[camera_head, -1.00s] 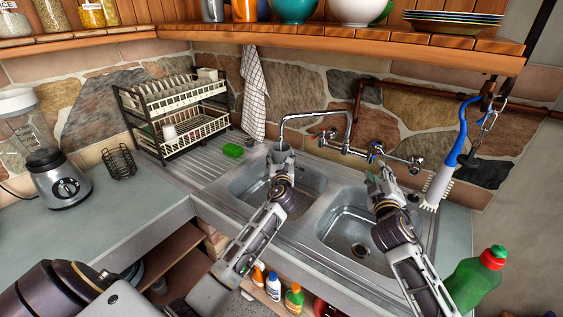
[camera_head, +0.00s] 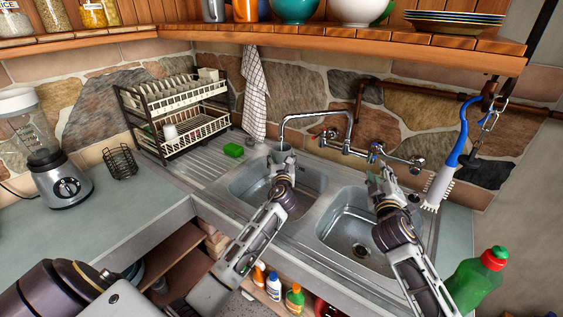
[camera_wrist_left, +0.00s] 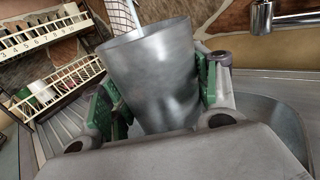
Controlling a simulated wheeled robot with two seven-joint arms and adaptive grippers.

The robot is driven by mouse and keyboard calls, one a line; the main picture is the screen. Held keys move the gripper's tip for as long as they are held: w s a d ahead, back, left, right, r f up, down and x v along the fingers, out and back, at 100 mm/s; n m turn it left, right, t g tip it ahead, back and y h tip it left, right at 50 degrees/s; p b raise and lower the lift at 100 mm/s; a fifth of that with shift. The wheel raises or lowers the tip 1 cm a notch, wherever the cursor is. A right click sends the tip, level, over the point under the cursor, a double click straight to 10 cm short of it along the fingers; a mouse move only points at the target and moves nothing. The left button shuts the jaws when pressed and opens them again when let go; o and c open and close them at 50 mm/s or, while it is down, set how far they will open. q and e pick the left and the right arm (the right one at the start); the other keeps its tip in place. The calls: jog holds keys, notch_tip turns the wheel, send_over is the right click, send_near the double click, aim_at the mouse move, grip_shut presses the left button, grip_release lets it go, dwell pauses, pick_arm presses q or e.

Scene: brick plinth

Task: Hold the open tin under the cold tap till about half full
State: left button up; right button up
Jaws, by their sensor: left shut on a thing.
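The grey metal tin (camera_wrist_left: 153,70) is upright and slightly tilted in the left wrist view, between the green pads of my left gripper (camera_wrist_left: 160,98). In the head view the tin (camera_head: 282,156) is at the end of my left gripper (camera_head: 281,165), just below the tap spout (camera_head: 282,134) and over the left basin.
The red-marked tap (camera_head: 325,135) is left of the cold one. A dish rack (camera_head: 180,115), green sponge (camera_head: 233,150) and hanging towel (camera_head: 254,90) are behind left. A brush (camera_head: 440,185) hangs right; a green bottle (camera_head: 478,280) stands front right. The right basin (camera_head: 350,235) is empty.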

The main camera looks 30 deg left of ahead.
pick_arm(q)
jog(key=shift+s, duration=0.1)
jog(key=s+p, duration=0.5)
jog(key=s, duration=0.6)
jog(key=shift+s+a, duration=0.35)
jog(key=shift+a, duration=0.1)
dwell(2.0)
jog(key=shift+r, duration=0.1)
